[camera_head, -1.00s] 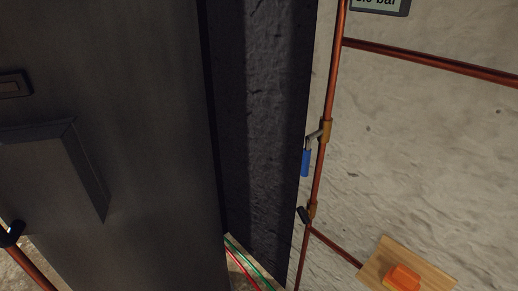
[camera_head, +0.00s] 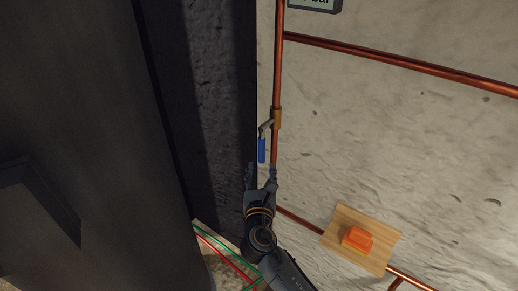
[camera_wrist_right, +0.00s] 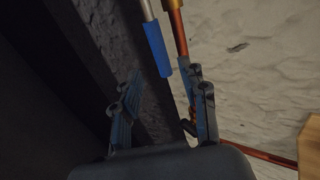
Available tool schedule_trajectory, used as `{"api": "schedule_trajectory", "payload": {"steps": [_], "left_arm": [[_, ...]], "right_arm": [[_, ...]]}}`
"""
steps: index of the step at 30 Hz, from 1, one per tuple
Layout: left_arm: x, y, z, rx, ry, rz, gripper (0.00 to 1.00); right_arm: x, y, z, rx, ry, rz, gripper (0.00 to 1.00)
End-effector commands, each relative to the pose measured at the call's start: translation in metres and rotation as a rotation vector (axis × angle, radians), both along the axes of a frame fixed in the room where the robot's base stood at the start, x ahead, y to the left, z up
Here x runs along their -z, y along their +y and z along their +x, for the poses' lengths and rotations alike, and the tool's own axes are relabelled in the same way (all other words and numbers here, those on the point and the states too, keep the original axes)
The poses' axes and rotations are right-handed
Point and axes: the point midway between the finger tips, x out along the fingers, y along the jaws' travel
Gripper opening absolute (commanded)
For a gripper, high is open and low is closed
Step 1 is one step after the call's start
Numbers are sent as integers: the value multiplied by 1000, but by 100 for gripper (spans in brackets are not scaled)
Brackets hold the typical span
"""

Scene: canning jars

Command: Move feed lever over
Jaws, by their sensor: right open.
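The feed lever has a blue handle (camera_head: 262,150) that hangs down from a brass valve (camera_head: 276,118) on the vertical copper pipe. In the right wrist view the blue handle (camera_wrist_right: 158,48) hangs just beyond the fingertips, between the lines of the two fingers. My right gripper (camera_head: 262,168) is open and empty just below the handle, pointing up at it. Its two fingers also show in the right wrist view (camera_wrist_right: 163,88), spread apart. I cannot tell from these frames whether a finger touches the pipe. My left gripper does not show.
A wooden board (camera_head: 343,213) with an orange block (camera_head: 357,239) is at the lower right. A dark grey cabinet (camera_head: 80,110) fills the left. A copper pipe (camera_head: 400,62) runs across the pale wall. Red and green lines (camera_head: 225,250) lie at the bottom.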

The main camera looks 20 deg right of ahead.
Motion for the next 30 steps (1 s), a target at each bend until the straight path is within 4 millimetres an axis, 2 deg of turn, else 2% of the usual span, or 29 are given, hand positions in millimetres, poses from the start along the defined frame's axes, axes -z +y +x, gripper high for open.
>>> {"api": "schedule_trajectory", "payload": {"steps": [1,6,12,18,26,30], "left_arm": [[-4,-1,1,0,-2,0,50],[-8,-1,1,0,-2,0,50],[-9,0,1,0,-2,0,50],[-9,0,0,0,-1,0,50],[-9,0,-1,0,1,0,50],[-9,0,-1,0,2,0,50]], "right_arm": [[-4,-4,12,2,-2,-2,43],[-2,-15,47,0,-1,0,43],[0,-24,74,0,1,1,43],[0,-28,85,-1,0,3,43],[0,-28,86,-1,0,3,43],[0,-28,85,-1,0,2,17]]}}
